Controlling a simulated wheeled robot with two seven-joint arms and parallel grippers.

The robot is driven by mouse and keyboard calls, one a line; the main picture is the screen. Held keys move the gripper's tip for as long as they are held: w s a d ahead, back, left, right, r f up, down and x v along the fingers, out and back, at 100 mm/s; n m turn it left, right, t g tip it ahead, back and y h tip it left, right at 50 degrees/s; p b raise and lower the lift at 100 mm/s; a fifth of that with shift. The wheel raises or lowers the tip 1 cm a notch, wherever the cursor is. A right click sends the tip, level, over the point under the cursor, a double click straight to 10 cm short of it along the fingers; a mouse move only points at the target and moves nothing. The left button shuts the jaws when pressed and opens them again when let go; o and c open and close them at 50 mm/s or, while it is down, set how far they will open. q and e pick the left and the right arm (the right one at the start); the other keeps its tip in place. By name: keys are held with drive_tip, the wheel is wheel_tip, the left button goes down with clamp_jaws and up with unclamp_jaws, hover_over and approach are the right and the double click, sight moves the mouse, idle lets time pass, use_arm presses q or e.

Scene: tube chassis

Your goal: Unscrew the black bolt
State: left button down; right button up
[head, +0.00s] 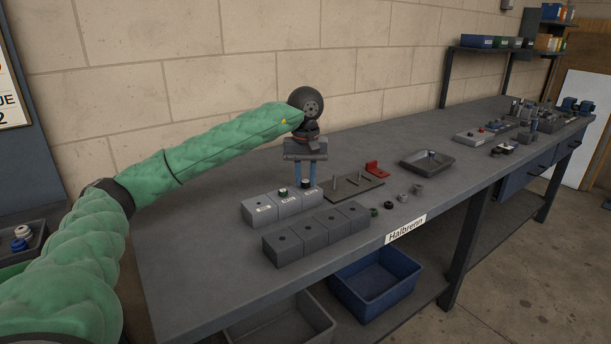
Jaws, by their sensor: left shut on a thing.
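My left gripper (305,182) comes in from the left on the green-sleeved arm and points straight down. Its two blue fingers are shut on a small dark piece, which looks like the black bolt (306,184), at the top of the labelled grey block row (262,209). Whether the bolt's thread is still in the block is too small to tell. Another dark piece (283,189) stands on the same row, left of the fingers. A second grey block row (290,249) with dark holes on top lies in front. My right gripper is not in view.
Right of the blocks are a dark plate with pins (345,187), a red bracket (377,169), several small loose parts and a grey tray (428,166). More parts stand far right. A blue bin (376,284) sits below the table. The table's left side is clear.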

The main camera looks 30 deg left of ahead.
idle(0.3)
use_arm(q)
drive_tip(key=n+p, duration=0.1)
drive_tip(key=n, duration=0.4)
drive_tip(key=shift+n, duration=0.3)
drive_tip(key=shift+n, duration=0.3)
drive_tip(key=n+p, duration=0.1)
drive_tip(key=n, duration=0.3)
drive_tip(key=shift+n, duration=0.8)
